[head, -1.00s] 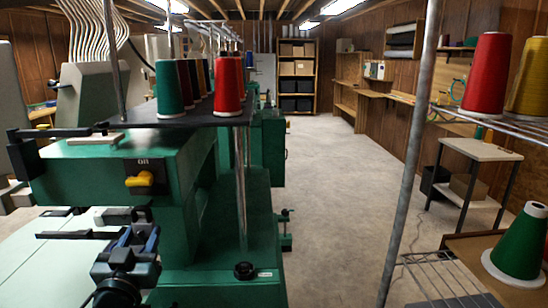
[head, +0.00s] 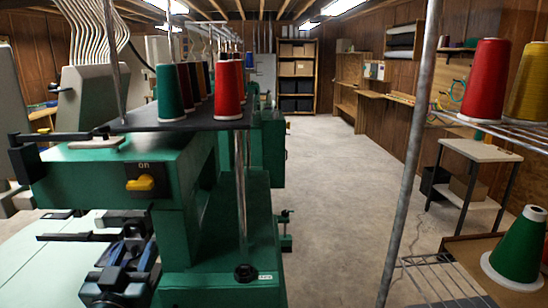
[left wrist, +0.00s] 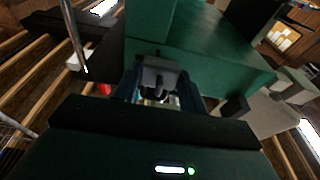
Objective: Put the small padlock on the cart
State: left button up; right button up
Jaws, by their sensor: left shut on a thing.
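My left gripper (head: 130,252), with blue fingers, is low at the left in the head view, in front of the green machine. In the left wrist view the fingers are closed on a small dark grey object (left wrist: 158,74), which may be the small padlock; its shape is hard to make out. A small table with a pale top (head: 480,150), dark legs and a lower shelf stands at the right. A wire rack (head: 450,300) is nearer at the lower right. I cannot tell which is the cart. My right gripper is not in view.
The green machine (head: 110,188) carries a yellow switch (head: 140,184) and a dark shelf with several thread cones, including a red one (head: 229,92). A grey pole (head: 409,160) stands right of centre. A green cone (head: 517,247) is at the lower right. The concrete aisle (head: 330,190) is clear.

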pick_arm(q)
jog(key=s+d+f, duration=0.4)
jog(key=s, duration=0.2)
jog(key=s+d+f+h, duration=0.1)
jog(key=s+d+f, duration=0.2)
jog(key=s, duration=0.4)
jog(key=shift+d+f+m, duration=0.3)
jog(key=shift+d+f, duration=0.05)
jog(key=shift+f, duration=0.1)
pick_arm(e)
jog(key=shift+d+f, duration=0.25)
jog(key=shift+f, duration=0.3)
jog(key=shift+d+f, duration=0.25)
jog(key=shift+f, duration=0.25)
pick_arm(q)
jog(key=shift+w, duration=0.1)
